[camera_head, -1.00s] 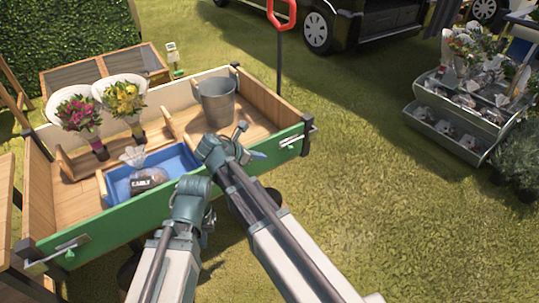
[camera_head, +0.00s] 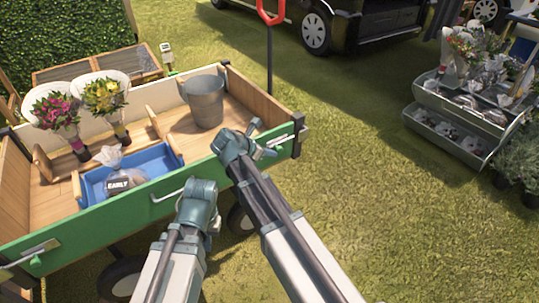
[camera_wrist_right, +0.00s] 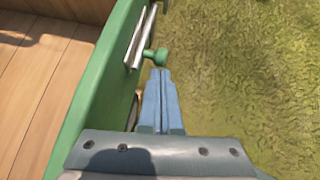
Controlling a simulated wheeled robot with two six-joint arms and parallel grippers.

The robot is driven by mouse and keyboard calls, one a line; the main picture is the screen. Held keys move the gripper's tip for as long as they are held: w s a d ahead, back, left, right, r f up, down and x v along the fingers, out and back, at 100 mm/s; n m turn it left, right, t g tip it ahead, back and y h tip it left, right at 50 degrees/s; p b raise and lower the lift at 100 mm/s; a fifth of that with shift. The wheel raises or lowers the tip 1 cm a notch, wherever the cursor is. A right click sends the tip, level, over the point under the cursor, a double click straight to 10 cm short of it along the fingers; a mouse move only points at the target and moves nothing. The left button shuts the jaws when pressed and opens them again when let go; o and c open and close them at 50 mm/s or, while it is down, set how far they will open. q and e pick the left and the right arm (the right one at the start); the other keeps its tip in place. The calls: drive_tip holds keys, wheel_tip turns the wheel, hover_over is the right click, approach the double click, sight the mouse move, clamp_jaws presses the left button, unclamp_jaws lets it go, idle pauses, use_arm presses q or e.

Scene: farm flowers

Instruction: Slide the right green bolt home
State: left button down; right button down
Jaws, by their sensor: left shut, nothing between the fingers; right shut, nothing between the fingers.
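The right green bolt (camera_head: 286,144) sits at the right end of the cart's green side board (camera_head: 175,185). In the right wrist view its rod lies along the board and its round green knob (camera_wrist_right: 157,56) sticks out over the grass. My right gripper (camera_head: 270,152) is shut and empty, just left of the bolt in the head view. Its blue fingertips (camera_wrist_right: 160,73) are just below the knob in the wrist view; I cannot tell whether they touch it. My left gripper (camera_head: 203,212) is shut and empty in front of the board, its fingertips mostly hidden.
The wooden cart holds a metal bucket (camera_head: 205,100), a blue crate (camera_head: 152,161) with a labelled bag (camera_head: 118,180), and two bouquets (camera_head: 58,112). Another bolt (camera_head: 32,256) is at the board's left end. Open grass (camera_head: 400,210) lies to the right.

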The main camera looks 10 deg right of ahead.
sight(280, 149)
drive_tip(key=shift+w+d, duration=0.35)
drive_tip(key=shift+d, duration=0.55)
drive_tip(key=shift+w+d, duration=0.35)
drive_tip(key=shift+d, duration=0.55)
